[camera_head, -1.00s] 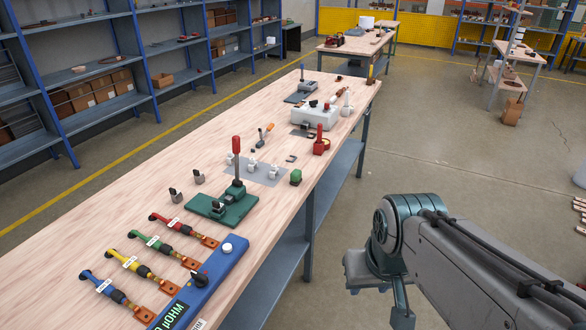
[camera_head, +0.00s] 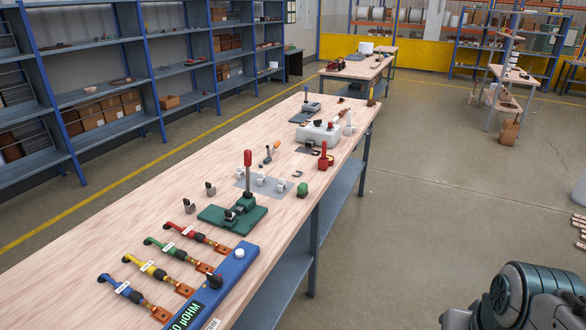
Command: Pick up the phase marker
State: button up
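I cannot tell for certain which item is the phase marker. Red (camera_head: 197,239), green (camera_head: 178,254), yellow (camera_head: 158,271) and blue (camera_head: 128,291) leads, with white labels and copper ends, lie in a row on the workbench (camera_head: 90,250). A green-based press (camera_head: 232,215) with an upright red handle stands behind them. Small white pieces (camera_head: 262,180) sit on a grey mat beyond it. Only part of my arm shows at the lower right, off the bench. My gripper's fingers are out of the frame.
A blue meter box (camera_head: 228,272) lies at the bench's near right edge. A small green block (camera_head: 303,190), a red holder (camera_head: 325,162) and a pale grey box (camera_head: 318,132) stand farther back. Blue shelves (camera_head: 105,90) line the left.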

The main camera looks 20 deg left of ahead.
aim_at(261, 178)
jog(key=z, duration=0.2)
jog(key=i, duration=1.5)
jog(key=u, duration=0.55)
jog(key=i, duration=1.1)
jog(key=u, duration=1.55)
jog(key=i, duration=0.6)
jog(key=u, duration=0.5)
